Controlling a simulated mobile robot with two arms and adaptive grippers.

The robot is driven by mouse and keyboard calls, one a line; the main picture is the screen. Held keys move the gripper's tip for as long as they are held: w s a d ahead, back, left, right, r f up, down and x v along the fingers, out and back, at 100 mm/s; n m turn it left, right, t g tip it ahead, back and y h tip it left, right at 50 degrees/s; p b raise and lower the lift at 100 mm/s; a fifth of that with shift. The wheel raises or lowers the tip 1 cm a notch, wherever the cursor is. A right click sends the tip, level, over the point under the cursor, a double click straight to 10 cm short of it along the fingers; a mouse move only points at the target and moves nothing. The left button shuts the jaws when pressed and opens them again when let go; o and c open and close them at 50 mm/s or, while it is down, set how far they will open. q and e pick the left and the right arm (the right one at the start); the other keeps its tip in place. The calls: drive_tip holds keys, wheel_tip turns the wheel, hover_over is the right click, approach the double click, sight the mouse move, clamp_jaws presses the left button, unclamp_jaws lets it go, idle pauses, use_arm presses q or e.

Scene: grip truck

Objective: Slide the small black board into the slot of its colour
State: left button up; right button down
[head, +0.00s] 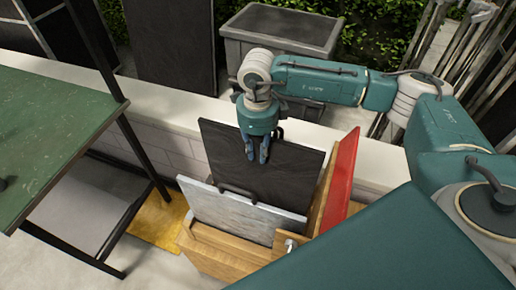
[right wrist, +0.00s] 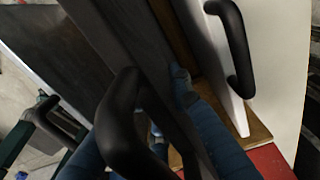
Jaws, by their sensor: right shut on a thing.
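The black board (head: 235,150) stands tilted behind a pale grey board (head: 245,213) at the wooden rack (head: 222,252). My right gripper (head: 263,158) is at the upper part of the black board, with its blue fingers pointing down. In the right wrist view, the right gripper (right wrist: 165,115) is shut on the black board (right wrist: 55,45), its fingers either side of the dark edge and near a black handle (right wrist: 122,120). The board's lower edge and the slot under it are hidden by the grey board. My left gripper is not in view.
A red board (head: 343,180) stands at the rack's right side. A pale board with a black handle (right wrist: 236,50) is close to the fingers in the wrist view. A green-topped table (head: 50,125) stands left, a low white wall (head: 170,108) behind.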

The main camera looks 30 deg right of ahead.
sight(258, 167)
drive_tip(key=shift+f+b, duration=0.4)
drive_tip(key=shift+f, duration=0.4)
drive_tip(key=shift+w+f+b, duration=0.1)
drive_tip(key=shift+f+b, duration=2.5)
drive_tip(key=shift+f, duration=0.15)
drive_tip(key=shift+f+b, duration=0.4)
drive_tip(key=shift+b, duration=0.05)
drive_tip(key=c, duration=1.5)
unclamp_jaws()
